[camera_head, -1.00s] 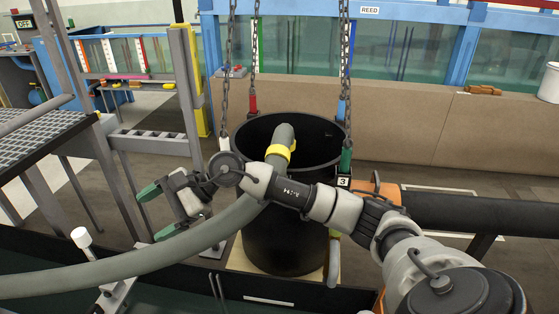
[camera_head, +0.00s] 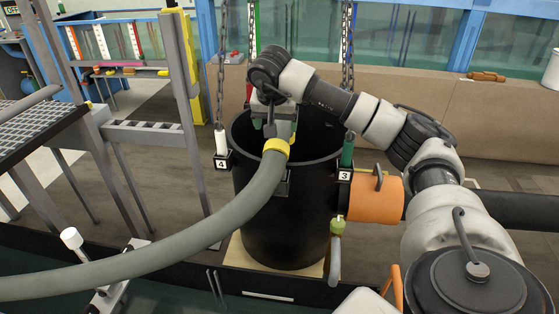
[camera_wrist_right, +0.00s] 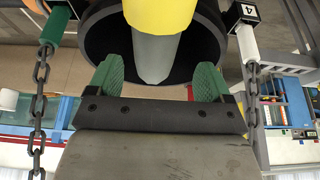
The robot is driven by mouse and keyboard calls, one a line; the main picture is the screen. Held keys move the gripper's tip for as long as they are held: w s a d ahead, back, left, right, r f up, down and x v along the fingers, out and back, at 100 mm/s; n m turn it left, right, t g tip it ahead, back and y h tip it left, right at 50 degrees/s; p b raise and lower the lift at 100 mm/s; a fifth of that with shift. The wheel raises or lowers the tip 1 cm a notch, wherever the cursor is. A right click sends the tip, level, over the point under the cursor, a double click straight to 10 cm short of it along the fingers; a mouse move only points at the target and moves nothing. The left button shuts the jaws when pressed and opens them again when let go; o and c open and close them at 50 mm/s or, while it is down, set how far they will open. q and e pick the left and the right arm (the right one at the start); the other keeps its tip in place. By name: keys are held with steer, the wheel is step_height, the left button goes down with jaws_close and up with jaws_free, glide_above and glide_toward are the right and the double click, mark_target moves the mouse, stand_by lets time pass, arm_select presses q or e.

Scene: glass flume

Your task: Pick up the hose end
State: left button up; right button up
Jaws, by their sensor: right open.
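The thick grey-green hose (camera_head: 180,252) comes in from the left and arches up to the black barrel (camera_head: 285,215). Its yellow band (camera_head: 276,147) is at the barrel's mouth, and the hose end beyond it is mostly hidden in the head view. My right gripper (camera_head: 276,128) is over the barrel's mouth, just behind the band. In the right wrist view, the green fingers of the gripper (camera_wrist_right: 157,78) are apart, with the grey hose end (camera_wrist_right: 155,58) showing between them below the yellow band (camera_wrist_right: 160,12). Gaps show on both sides. My left gripper is out of view.
Chains with coloured sleeves hang around the barrel, including a white one (camera_head: 221,140) and a green one (camera_head: 347,150). An orange collar (camera_head: 375,197) and black pipe join its right side. A metal grating platform (camera_head: 40,128) stands left. Glass flume panels run behind.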

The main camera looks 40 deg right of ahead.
mark_target(279, 131)
steer(key=x, duration=0.2)
steer(key=s+p+x, duration=0.1)
steer(key=x, duration=0.1)
steer(key=shift+f, duration=0.25)
steer(key=shift+w+d+f, duration=0.2)
steer(key=shift+f, duration=0.25)
jaws_close()
steer(key=shift+r, duration=0.15)
